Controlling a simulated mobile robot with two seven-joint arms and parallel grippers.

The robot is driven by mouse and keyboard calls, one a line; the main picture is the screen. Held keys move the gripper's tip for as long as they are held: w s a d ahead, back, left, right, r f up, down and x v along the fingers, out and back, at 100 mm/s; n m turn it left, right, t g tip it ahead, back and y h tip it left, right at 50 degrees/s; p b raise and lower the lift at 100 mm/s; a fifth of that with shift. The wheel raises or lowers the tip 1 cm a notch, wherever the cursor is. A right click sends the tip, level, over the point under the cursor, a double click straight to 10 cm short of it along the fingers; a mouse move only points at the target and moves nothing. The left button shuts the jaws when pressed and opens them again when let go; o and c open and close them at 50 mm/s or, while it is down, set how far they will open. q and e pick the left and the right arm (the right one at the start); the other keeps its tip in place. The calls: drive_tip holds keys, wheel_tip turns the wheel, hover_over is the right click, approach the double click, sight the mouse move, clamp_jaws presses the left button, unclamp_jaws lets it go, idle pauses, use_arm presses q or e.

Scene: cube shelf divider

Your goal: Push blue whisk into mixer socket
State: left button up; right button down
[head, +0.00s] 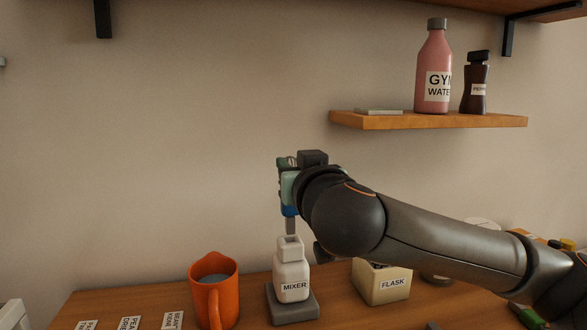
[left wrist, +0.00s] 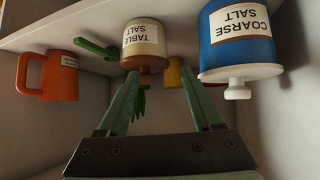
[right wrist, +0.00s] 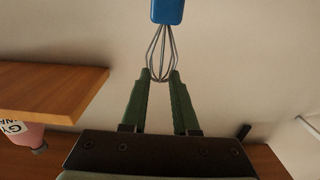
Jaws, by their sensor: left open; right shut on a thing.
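The white mixer (head: 291,281) stands upright on a grey base on the counter, its square socket facing up. The blue whisk (head: 289,211) hangs above it, handle down, with a grey shaft reaching to the socket mouth. I cannot tell whether the shaft tip is inside. My right gripper (head: 287,188) is shut on the whisk; in the right wrist view its green fingertips (right wrist: 160,74) close on the wire loop, with the blue handle (right wrist: 168,10) beyond. My left gripper (left wrist: 160,73) is open and outside the head view, near a table salt jar (left wrist: 144,42).
An orange jug (head: 213,290) stands left of the mixer and a flask box (head: 382,282) right of it. A wall shelf (head: 430,121) holds a pink bottle (head: 433,65) and a dark bottle. In the left wrist view, a coarse salt jar (left wrist: 237,50) and orange mug (left wrist: 47,75) stand around.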

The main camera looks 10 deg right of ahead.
use_arm(q)
drive_tip(key=shift+f+b, duration=0.4)
idle(0.5)
drive_tip(key=shift+f+b, duration=2.55)
use_arm(e)
drive_tip(key=shift+f, duration=2.4)
drive_tip(key=c, duration=0.6)
unclamp_jaws()
drive_tip(key=shift+r, duration=0.1)
